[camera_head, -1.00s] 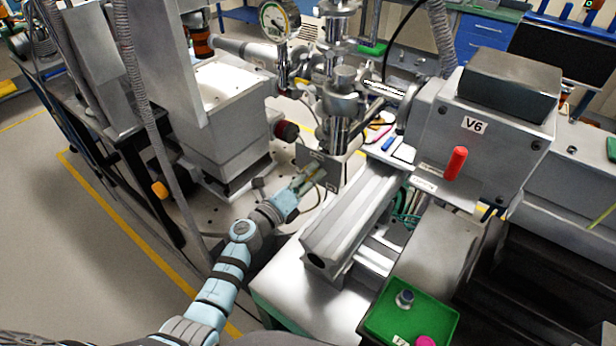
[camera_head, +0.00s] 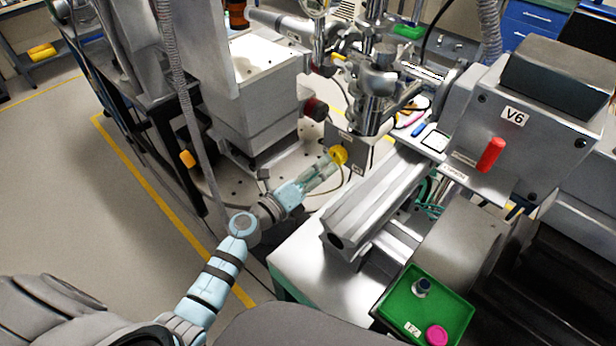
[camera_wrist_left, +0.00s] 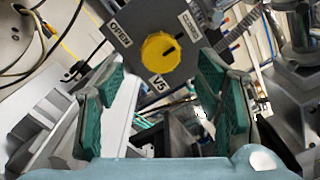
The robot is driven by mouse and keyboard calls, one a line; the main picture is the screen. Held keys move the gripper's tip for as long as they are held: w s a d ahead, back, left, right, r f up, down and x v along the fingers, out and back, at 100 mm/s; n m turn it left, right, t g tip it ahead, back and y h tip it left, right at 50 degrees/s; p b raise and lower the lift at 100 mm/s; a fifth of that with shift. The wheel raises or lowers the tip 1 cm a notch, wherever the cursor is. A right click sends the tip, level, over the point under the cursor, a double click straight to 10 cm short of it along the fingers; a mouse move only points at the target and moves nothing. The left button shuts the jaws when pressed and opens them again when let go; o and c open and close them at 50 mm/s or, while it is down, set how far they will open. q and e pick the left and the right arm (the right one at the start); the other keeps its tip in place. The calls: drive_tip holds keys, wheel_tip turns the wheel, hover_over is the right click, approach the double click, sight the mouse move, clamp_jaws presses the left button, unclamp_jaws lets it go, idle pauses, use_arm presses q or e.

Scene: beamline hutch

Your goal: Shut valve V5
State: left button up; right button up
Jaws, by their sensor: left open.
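The V5 valve knob (camera_wrist_left: 160,53) is yellow and round, on a dark grey plate (camera_wrist_left: 137,22). The plate bears an OPEN label (camera_wrist_left: 118,34) at upper left, a second label (camera_wrist_left: 190,25) that seems to read CLOSED at upper right, and a V5 label below. A dark mark on the knob runs to the right and slightly up. The knob also shows in the head view (camera_head: 340,153). My left gripper (camera_head: 329,164) is open and empty in front of it, its green-padded fingers either side in the wrist view (camera_wrist_left: 163,82), apparently not touching. My right gripper is out of view.
A grey box marked V6 (camera_head: 545,125) with a red handle (camera_head: 491,154) stands right. A metal rail (camera_head: 375,200) runs beside the plate.

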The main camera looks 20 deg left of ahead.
use_arm(q)
drive_tip(key=v, duration=0.5)
drive_tip(key=shift+s, duration=0.25)
